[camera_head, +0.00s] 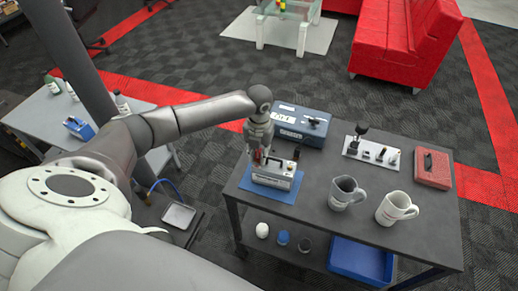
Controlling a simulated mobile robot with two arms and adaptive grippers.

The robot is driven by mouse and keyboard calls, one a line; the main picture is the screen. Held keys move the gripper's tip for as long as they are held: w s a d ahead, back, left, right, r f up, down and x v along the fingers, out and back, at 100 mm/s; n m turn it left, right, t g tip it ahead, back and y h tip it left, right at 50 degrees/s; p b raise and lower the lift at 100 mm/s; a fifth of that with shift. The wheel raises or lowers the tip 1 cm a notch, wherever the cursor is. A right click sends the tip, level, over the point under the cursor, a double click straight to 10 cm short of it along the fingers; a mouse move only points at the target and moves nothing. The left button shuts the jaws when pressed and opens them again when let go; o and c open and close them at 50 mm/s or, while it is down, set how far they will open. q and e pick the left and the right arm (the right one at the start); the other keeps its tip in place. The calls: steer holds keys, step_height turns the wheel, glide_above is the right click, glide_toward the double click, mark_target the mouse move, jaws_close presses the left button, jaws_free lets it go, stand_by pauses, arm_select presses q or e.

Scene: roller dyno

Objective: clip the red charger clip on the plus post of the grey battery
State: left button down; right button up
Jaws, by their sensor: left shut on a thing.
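The grey battery (284,179) stands on a blue mat (287,197) at the left end of the dark table. My left gripper (259,153) points down over the battery's left part. It is shut on a small red thing, apparently the red charger clip (257,157). The clip is right at the battery top; I cannot tell whether it touches the plus post, which is hidden by the gripper. A small dark upright piece (297,153) shows at the battery's right end. My right gripper is not in view.
A blue box (301,125) stands behind the battery. A blue bin (361,261) sits on the lower shelf. The table's front middle is clear.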

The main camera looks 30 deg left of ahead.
arm_select(q)
steer(key=shift+f, duration=0.4)
stand_by(0.4)
stand_by(0.4)
steer(key=shift+d+p, duration=0.1)
steer(key=shift+p, duration=0.25)
steer(key=c, duration=1.2)
jaws_free()
steer(key=shift+c, duration=0.2)
steer(key=shift+r, duration=0.2)
steer(key=r, duration=1.1)
steer(key=shift+a+r, duration=0.2)
steer(key=shift+r, duration=0.15)
